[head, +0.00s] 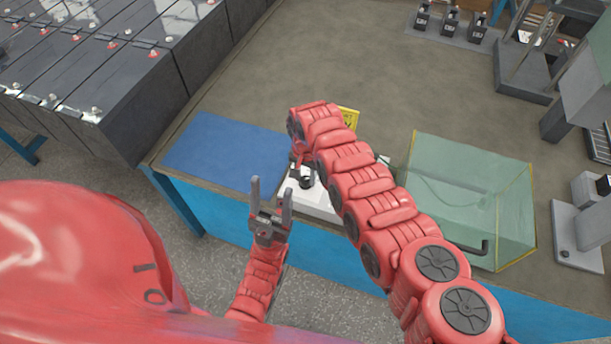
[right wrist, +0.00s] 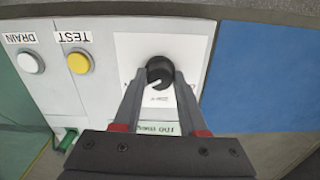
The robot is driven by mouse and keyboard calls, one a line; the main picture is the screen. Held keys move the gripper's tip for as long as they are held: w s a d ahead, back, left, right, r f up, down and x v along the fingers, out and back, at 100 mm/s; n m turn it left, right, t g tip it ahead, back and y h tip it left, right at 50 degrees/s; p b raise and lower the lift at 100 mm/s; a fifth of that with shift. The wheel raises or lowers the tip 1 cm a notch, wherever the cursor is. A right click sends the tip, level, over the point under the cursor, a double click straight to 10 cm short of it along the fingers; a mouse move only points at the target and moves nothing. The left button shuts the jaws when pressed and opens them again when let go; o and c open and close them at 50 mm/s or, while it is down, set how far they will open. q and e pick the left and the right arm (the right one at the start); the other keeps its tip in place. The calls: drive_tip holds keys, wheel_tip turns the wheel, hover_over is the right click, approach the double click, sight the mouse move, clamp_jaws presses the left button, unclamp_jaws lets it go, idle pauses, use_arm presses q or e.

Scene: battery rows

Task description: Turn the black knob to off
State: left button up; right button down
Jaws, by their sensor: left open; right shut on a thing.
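The black knob (right wrist: 160,69) sits on a white panel (right wrist: 125,45) in the right wrist view, with a white pointer mark slanting across its lower part. My right gripper (right wrist: 158,78) is shut on the knob, one finger on each side. The small lettering around the knob is upside down and partly covered by the fingers, too little to read. In the head view the knob (head: 306,182) shows below my right gripper (head: 300,170), on the white box (head: 318,206). My left gripper (head: 271,195) is open and empty, in front of the bench edge.
A yellow button (right wrist: 78,62) labelled TEST and a white button (right wrist: 30,62) labelled DRAIN are left of the knob. A blue mat (head: 225,155) lies beside the box. A green translucent cover (head: 470,190) stands right of my right arm. Dark battery rows (head: 110,70) are at upper left.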

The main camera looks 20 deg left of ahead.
drive_tip(key=n+b, duration=0.3)
drive_tip(key=n, duration=0.2)
drive_tip(key=shift+w+f+n, duration=0.1)
drive_tip(key=shift+f+n, duration=0.05)
drive_tip(key=shift+n, duration=0.25)
drive_tip(key=n+b, duration=0.3)
drive_tip(key=shift+f+n, duration=0.1)
drive_tip(key=shift+n, duration=0.2)
drive_tip(key=n+b, duration=0.2)
drive_tip(key=shift+n, duration=0.4)
drive_tip(key=n+b, duration=0.2)
drive_tip(key=shift+n, duration=0.3)
drive_tip(key=n+b, duration=0.3)
drive_tip(key=shift+n, duration=0.3)
drive_tip(key=n+b, duration=0.2)
drive_tip(key=n, duration=0.1)
drive_tip(key=shift+r+n+b, duration=0.2)
drive_tip(key=shift+n+b, duration=0.45)
drive_tip(key=shift+n, duration=0.55)
